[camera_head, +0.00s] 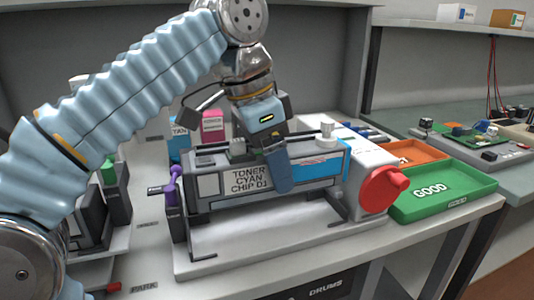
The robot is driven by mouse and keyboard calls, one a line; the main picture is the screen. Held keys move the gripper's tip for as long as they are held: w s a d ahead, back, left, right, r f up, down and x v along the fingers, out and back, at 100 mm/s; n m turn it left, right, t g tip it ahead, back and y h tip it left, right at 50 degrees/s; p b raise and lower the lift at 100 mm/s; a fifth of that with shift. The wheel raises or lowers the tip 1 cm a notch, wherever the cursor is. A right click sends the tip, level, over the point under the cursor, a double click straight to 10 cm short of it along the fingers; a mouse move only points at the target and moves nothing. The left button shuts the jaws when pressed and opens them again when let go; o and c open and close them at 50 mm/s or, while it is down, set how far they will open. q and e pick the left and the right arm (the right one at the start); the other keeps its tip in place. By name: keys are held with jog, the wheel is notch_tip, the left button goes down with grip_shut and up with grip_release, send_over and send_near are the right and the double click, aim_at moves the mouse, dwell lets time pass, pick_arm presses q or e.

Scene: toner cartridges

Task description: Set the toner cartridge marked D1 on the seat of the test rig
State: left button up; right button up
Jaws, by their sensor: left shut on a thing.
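The toner cartridge marked "TONER CYAN CHIP D1" (249,181) is a long dark body with a pale label and a blue patch near its right end. My left gripper (278,165) comes down from above and is shut on its middle. The cartridge lies level along the test rig (255,240), a grey stand with a red knob (383,188) on the right and a purple lever (171,187) on the left. I cannot tell whether the cartridge touches the seat. My right gripper is not in view.
A green tray marked GOOD (447,190) and an orange tray (405,153) stand to the right of the rig. Magenta (213,126) and cyan boxes stand behind it. A dark device (92,225) is at the left. The bench's front edge is close to the rig.

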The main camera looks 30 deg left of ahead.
pick_arm(q)
jog(key=shift+f, duration=0.65)
notch_tip(320, 180, down, 3)
jog(key=b, duration=0.3)
jog(key=shift+f+b, duration=0.75)
jog(key=shift+f, duration=0.3)
jog(key=shift+s, duration=0.1)
jog(key=shift+f, duration=0.4)
dwell(0.3)
jog(key=o, duration=1.6)
